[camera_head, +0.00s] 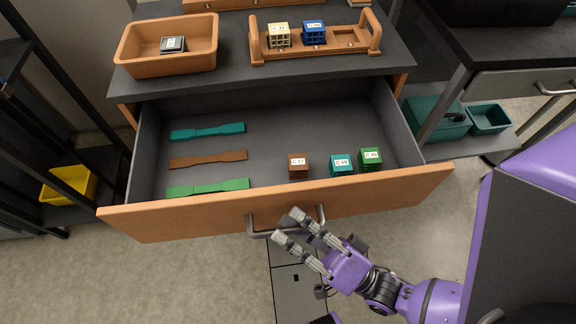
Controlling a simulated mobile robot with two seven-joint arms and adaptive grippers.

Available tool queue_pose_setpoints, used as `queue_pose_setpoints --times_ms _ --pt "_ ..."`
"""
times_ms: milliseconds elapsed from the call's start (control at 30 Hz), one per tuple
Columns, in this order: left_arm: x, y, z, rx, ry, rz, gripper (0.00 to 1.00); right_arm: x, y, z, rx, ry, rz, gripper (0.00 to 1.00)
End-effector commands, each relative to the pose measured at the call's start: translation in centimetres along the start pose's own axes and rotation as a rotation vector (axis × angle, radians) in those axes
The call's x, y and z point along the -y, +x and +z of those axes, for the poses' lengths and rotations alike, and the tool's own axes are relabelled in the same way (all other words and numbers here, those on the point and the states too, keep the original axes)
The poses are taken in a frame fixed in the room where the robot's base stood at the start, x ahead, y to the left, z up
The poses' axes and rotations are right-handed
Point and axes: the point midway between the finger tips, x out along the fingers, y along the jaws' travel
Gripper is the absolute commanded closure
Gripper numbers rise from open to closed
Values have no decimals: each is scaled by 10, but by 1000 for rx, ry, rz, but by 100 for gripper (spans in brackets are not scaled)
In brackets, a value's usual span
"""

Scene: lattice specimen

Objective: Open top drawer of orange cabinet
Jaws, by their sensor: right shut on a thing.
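The orange cabinet's top drawer (370,202) is pulled well out, with an orange front and a dark grey inside. Its grey bar handle (262,232) is on the middle of the front. My right gripper (284,226) reaches in from the lower right, with its fingers at the handle and shut on it. In the drawer lie teal, brown and green flat strips (208,159) at the left. Brown, teal and green lattice cubes (341,165) with labels sit at the front right. My left gripper is not in view.
On the dark cabinet top (235,50) stand an orange bin (140,48) with a grey labelled piece, and an orange carrier (345,62) with cream and blue cubes. A yellow bin (70,186) is on a shelf at left. Teal bins (490,119) are at right. Floor in front is open.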

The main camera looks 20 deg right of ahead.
Motion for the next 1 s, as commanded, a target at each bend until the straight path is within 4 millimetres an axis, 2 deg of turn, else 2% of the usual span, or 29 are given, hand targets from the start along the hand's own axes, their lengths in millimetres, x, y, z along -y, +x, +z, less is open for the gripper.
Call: queue_pose_setpoints --times_ms 133,167,200,567,767,1000 --pt "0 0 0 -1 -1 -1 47 -1 -1 0 2 -3 5 100" --pt "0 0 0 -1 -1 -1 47 -1 -1 0 2 -3 5 85" --pt "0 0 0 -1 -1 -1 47 -1 -1 0 2 -3 5 80" --pt "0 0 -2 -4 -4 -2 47 -1 -4 0 1 0 4 80" --pt "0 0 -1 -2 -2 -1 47 -2 -32 1 3 0 8 80" --pt "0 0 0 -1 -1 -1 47 -1 -84 1 3 0 8 80"
